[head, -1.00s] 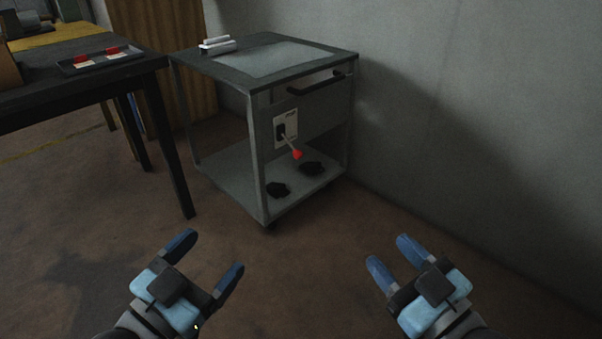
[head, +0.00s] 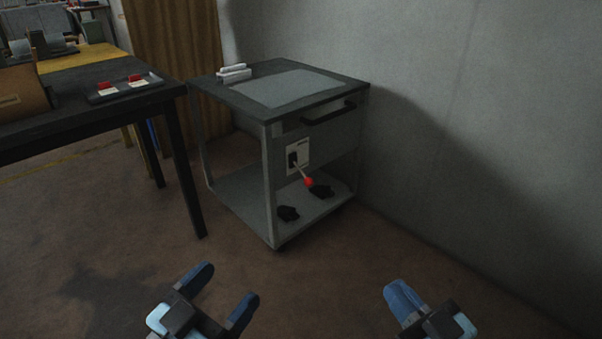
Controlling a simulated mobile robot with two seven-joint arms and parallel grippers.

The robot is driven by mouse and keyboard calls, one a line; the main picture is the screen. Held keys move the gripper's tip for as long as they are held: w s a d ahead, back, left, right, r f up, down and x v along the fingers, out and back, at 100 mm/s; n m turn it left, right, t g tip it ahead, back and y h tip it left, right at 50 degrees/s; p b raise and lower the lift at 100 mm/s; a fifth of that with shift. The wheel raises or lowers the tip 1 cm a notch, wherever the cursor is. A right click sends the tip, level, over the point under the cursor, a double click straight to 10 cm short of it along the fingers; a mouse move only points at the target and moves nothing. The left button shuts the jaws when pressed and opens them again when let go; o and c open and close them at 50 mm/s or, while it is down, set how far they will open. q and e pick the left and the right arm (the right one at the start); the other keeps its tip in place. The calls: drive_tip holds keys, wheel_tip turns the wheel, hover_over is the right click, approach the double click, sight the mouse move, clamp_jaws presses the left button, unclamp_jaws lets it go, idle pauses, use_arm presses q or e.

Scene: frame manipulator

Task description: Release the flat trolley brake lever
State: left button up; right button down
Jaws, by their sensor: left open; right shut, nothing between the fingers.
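The grey trolley (head: 275,187) stands ahead against the wall, with a flat top and a lower shelf. On its front panel is a pale plate (head: 303,157) with a dark slot. The brake lever (head: 309,181) sticks out of it, slanting down to the right and ending in a red knob. My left gripper (head: 226,287) is open and empty, low in the view and well short of the trolley. My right gripper (head: 401,297) is shut and empty at the lower right, also well short of the lever. Both wrists are cut off by the bottom edge.
Two dark objects (head: 288,213) lie on the trolley's lower shelf. A dark handle (head: 329,113) juts from the upper front. A black table (head: 60,128) with a tray stands at left. A grey wall (head: 480,130) bounds the right. The floor before the trolley is clear.

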use_arm(q)
drive_tip(key=r+n+p, duration=0.1)
drive_tip(key=s+r+n+p, duration=0.1)
drive_tip(key=r+p, duration=0.1)
drive_tip(key=s+r+n+p, duration=0.1)
drive_tip(key=r+p, duration=0.1)
drive_tip(key=shift+d+t+y, duration=0.3)
drive_tip(key=shift+t, duration=0.1)
use_arm(e)
drive_tip(key=r+m, duration=0.1)
drive_tip(key=s+r+m, duration=0.1)
drive_tip(key=r, duration=0.1)
drive_tip(key=s+r+m, duration=0.1)
drive_tip(key=r, duration=0.1)
drive_tip(key=shift+a+t+h, duration=0.3)
drive_tip(key=shift+t, duration=0.1)
